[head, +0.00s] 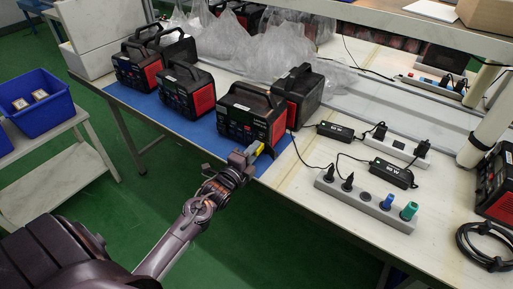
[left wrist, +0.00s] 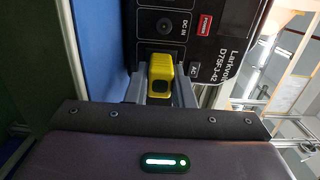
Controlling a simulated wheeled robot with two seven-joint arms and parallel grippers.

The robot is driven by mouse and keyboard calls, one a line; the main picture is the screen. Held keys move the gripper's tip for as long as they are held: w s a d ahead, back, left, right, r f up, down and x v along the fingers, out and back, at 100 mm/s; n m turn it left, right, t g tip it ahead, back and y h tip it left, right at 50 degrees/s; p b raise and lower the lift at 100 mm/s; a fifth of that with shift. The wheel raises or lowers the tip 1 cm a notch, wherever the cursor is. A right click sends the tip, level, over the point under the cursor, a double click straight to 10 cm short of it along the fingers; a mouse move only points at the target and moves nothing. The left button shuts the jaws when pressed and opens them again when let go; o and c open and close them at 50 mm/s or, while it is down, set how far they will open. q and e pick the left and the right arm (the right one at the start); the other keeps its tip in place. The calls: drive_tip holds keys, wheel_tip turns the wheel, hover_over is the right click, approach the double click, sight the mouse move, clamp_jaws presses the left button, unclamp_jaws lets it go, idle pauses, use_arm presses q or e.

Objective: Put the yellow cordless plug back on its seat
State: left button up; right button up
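The yellow cordless plug (head: 260,148) is at the tip of my left gripper (head: 251,153), in front of the lower front panel of the nearest black and red power station (head: 250,115). In the left wrist view the yellow plug (left wrist: 161,72) sits between the two grey fingers (left wrist: 160,88), which appear to press on both its sides. Its far end points at the panel (left wrist: 190,40), near the AC label. I cannot tell whether it touches the panel. The panel area behind the plug is hidden. My right gripper is not in view.
More power stations stand on the blue mat (head: 150,104) to the left. A white power strip (head: 350,199) with blue and green plugs, black adapters (head: 392,174) and cables lies on the table to the right. A blue bin (head: 42,104) is at far left.

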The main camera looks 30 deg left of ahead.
use_arm(q)
clamp_jaws()
drive_tip(key=shift+s+f, duration=0.1)
drive_tip(key=shift+s, duration=0.1)
drive_tip(key=shift+s+p, duration=0.2)
drive_tip(key=shift+p, duration=0.1)
drive_tip(key=shift+s+p, duration=0.4)
drive_tip(key=shift+s, duration=0.3)
drive_tip(key=shift+s+p, duration=0.55)
drive_tip(key=shift+s, duration=0.5)
